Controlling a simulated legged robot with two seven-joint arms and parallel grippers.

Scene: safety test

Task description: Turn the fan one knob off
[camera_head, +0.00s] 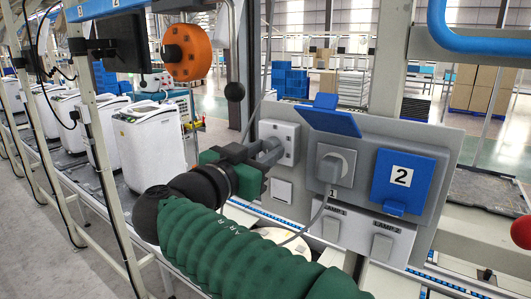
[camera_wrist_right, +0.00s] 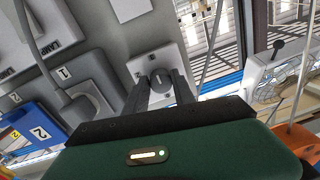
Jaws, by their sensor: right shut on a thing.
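The fan knob (camera_wrist_right: 159,80) is a round dark grey dial on a small light grey switch box (camera_head: 286,137) on the panel. In the wrist view it sits between the two dark fingers of my right gripper (camera_wrist_right: 157,92). In the head view my right gripper (camera_head: 263,153), at the end of a green-sleeved arm, reaches the front of the switch box. Its fingers are shut on the knob and hide most of it there. The knob's exact setting is hard to read. My left gripper is not in view.
Right of the switch box, a plug with a cable sits in socket 1 (camera_head: 335,167) under a raised blue cover (camera_head: 328,117). Socket 2's blue cover (camera_head: 402,178) is closed. A grey cable hangs near my arm. A blue tube (camera_head: 480,35) crosses the upper right.

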